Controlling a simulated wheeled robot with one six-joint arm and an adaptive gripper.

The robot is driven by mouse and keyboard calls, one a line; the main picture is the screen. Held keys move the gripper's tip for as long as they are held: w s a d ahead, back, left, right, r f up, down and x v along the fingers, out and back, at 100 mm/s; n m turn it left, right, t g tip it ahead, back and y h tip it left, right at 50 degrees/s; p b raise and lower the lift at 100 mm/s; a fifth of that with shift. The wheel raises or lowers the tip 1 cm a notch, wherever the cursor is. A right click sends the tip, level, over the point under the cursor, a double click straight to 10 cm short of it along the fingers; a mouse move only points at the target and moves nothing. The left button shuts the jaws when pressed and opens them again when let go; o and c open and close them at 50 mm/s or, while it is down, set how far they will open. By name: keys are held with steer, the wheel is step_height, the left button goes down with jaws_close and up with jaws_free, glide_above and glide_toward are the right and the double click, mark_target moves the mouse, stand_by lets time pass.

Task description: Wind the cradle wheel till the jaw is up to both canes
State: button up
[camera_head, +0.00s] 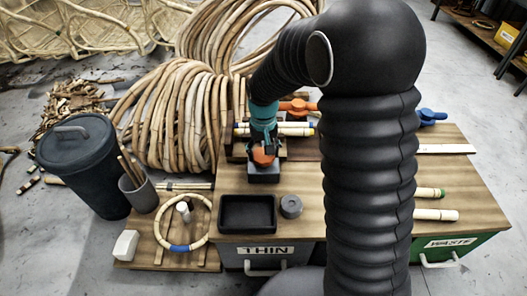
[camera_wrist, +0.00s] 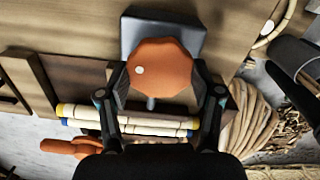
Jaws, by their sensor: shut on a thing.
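The orange cradle wheel (camera_wrist: 158,68), a faceted knob with a pale dot, sits between my gripper's fingers (camera_wrist: 157,78), which are shut on its two sides. In the head view my gripper (camera_head: 263,146) reaches down onto the wheel (camera_head: 264,157), above a dark grey block (camera_head: 263,174). That block also shows in the wrist view (camera_wrist: 190,38). A short grey stem (camera_wrist: 151,103) points from the wheel toward two pale canes (camera_wrist: 140,122), lying side by side with yellow and blue end marks. The jaw's face is not clear, so I cannot tell whether it touches either cane.
An orange clamp handle (camera_head: 298,105) stands behind the canes and a blue one (camera_head: 430,116) to the right. A black tray (camera_head: 247,213) and grey round piece (camera_head: 291,206) lie in front. A cane ring (camera_head: 182,247) and dark bin (camera_head: 83,165) are at left.

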steer(key=shift+m, duration=1.1)
steer(key=o, duration=1.1)
steer(key=shift+d, duration=0.1)
step_height(320, 180, up, 12)
